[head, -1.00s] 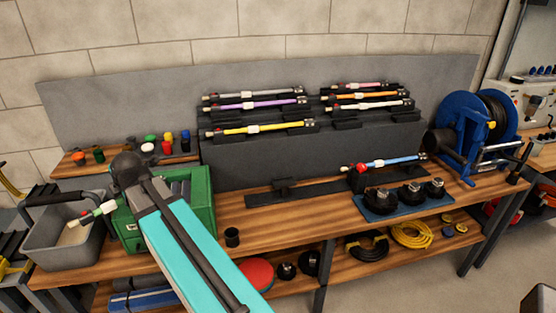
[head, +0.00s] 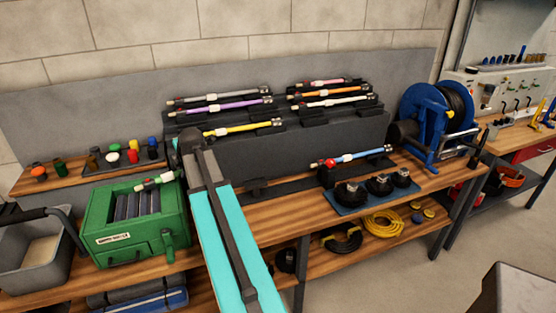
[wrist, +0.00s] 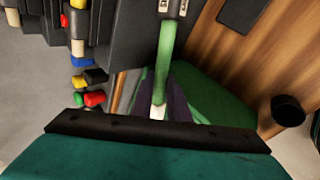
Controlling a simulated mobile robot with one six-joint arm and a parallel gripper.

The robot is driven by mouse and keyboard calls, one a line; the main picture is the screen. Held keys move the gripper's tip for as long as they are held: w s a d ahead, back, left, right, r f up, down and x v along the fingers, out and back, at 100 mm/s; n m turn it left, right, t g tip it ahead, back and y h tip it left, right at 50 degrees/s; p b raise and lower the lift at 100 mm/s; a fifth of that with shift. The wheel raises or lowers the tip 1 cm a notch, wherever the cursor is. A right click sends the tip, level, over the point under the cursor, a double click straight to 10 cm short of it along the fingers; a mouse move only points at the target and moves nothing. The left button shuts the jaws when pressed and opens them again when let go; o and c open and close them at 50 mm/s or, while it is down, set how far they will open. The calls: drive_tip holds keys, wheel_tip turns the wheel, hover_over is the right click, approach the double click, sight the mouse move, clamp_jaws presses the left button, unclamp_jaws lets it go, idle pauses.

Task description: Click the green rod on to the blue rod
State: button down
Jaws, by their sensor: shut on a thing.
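The green rod (head: 152,184) shows in the head view only as a short end piece, sticking out left of my arm, above the green box. In the wrist view the green rod (wrist: 165,50) runs up from my gripper (wrist: 160,108), whose dark fingers are shut around its pale section. My arm hides the gripper in the head view. The two rods are well apart.
Yellow, purple, grey and other rods rest on a stepped black rack (head: 290,150). Black round brushes stand on a blue mat (head: 345,207) in front of the blue rod. A blue hose reel (head: 425,115) stands to its right. A grey bin (head: 20,262) stands at left.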

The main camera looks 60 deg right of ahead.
drive_tip(key=s+d+f+m+h, duration=0.1)
drive_tip(key=s+d+f, duration=0.1)
drive_tip(key=s+d, duration=0.8)
drive_tip(key=s+d+f+m+g+h+p, duration=0.1)
drive_tip(key=s+d+f+m, duration=0.1)
drive_tip(key=s+d, duration=0.9)
drive_tip(key=d, duration=0.9)
drive_tip(key=shift+s+f+m, duration=0.2)
drive_tip(key=shift+s+m, duration=0.1)
drive_tip(key=shift+f, duration=0.15)
wheel_tip(320, 180, down, 6)
drive_tip(key=b, duration=0.1)
drive_tip(key=shift+s+d+f, duration=0.15)
drive_tip(key=shift+d, duration=0.1)
drive_tip(key=shift+f+b, duration=0.2)
drive_tip(key=shift+b, duration=0.35)
drive_tip(key=shift+s+d+b, duration=0.65)
drive_tip(key=shift+d, duration=0.2)
drive_tip(key=shift+s+d+b, duration=0.6)
drive_tip(key=shift+s+d, duration=0.05)
drive_tip(key=shift+d, duration=0.2)
idle(1.7)
